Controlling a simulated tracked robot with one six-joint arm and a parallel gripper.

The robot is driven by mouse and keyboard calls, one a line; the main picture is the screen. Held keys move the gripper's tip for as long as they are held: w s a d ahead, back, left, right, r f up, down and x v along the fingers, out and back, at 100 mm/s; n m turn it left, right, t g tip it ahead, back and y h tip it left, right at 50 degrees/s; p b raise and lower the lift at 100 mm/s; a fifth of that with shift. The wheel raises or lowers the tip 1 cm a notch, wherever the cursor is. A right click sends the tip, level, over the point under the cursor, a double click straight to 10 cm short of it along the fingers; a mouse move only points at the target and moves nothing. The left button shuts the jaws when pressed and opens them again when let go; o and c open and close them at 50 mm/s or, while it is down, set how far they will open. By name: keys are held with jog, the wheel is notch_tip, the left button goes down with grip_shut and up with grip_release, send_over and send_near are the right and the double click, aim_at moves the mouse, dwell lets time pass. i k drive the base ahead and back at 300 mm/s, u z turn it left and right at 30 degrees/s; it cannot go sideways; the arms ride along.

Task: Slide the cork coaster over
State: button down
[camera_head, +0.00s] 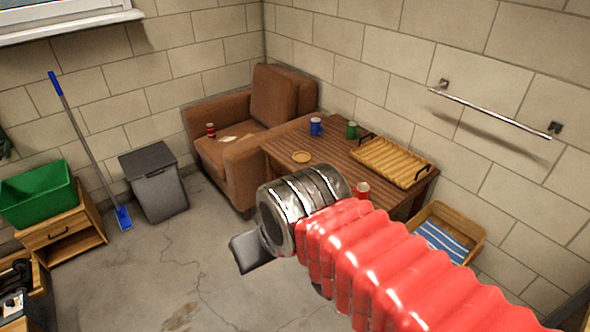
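The cork coaster (301,157) is a small round tan disc lying flat on the brown wooden table (333,163), close to the table's left edge beside the armchair. My gripper (247,254) shows only in part, as a dark grey piece low in the middle of the view, past the end of my red-sleeved arm. It is in front of the table and apart from the coaster. Whether its fingers are open or shut does not show. My arm hides the table's front part.
On the table are a blue mug (316,127), a green mug (352,130), a slatted wooden tray (392,162) and a red can (361,190). A brown armchair (224,125) stands left of the table. A grey bin (153,182) and a wooden crate (470,225) are on the floor.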

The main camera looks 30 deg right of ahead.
aim_at(301, 157)
jog(key=k, duration=0.1)
jog(key=u, duration=0.25)
jog(key=i, duration=2.05)
jog(key=z, duration=0.6)
jog(key=i, duration=0.55)
jog(key=z, duration=0.9)
jog(key=i, duration=0.55)
jog(key=z, duration=0.35)
